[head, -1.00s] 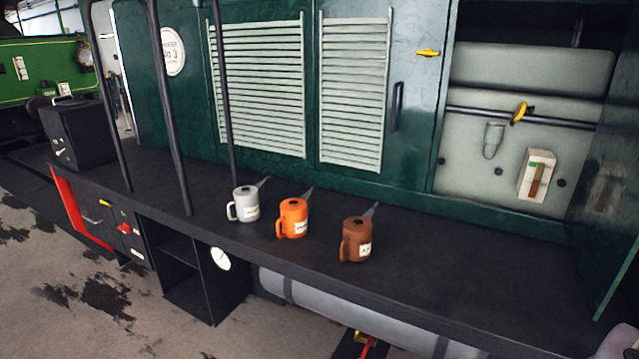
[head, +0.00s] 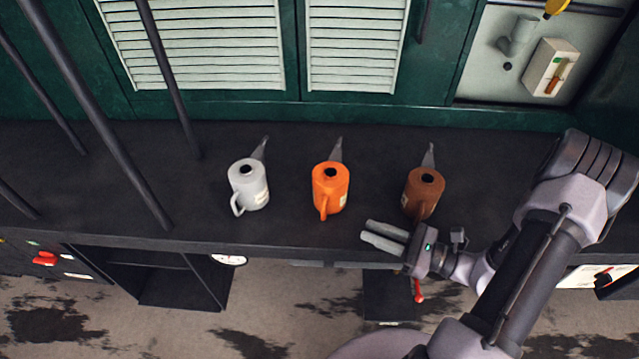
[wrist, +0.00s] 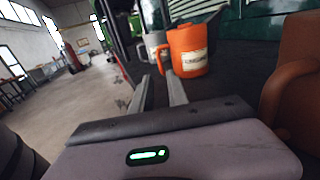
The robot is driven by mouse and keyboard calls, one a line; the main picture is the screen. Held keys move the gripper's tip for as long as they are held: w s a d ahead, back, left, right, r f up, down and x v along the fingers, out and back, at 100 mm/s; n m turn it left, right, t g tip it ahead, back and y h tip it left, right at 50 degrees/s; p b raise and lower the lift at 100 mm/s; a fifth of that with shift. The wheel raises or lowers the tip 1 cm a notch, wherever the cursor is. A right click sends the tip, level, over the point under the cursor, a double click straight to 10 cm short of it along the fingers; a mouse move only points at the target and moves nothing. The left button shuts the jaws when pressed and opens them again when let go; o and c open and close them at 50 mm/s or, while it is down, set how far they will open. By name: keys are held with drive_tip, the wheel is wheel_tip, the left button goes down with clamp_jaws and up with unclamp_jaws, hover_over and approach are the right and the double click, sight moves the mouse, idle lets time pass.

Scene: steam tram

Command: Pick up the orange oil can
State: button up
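The orange oil can (head: 330,187) stands upright on the dark running board, between a white can and a brown can. Its handle faces the front edge and its grey spout points to the back. My gripper (head: 373,234) is at the board's front edge, to the right of and nearer than the orange can, apart from it. The fingers point left, spread a little with a gap between them, and hold nothing. In the wrist view the orange can (wrist: 187,52) is ahead, beyond the fingertips (wrist: 160,85), with its handle to the left and a pale label showing.
The white can (head: 248,186) stands left of the orange one. The brown can (head: 423,192) stands right, close behind my gripper. Black upright rails (head: 100,120) cross the left side. The green louvred wall (head: 355,45) closes off the back. The board (head: 290,215) is clear between cans.

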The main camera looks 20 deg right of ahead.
drive_tip(key=b, duration=0.1)
approach(323, 219)
drive_tip(key=w+a, duration=0.1)
drive_tip(key=w+a+r, duration=0.1)
drive_tip(key=w+a, duration=0.1)
drive_tip(key=shift+w+a+r, duration=0.15)
drive_tip(key=shift+w+r, duration=0.05)
drive_tip(key=shift+r, duration=0.1)
drive_tip(key=x, duration=0.2)
drive_tip(key=b+x, duration=0.2)
drive_tip(key=x, duration=0.1)
drive_tip(key=shift+w+a+r, duration=0.25)
drive_tip(key=shift+a+r, duration=0.05)
clamp_jaws()
idle(0.6)
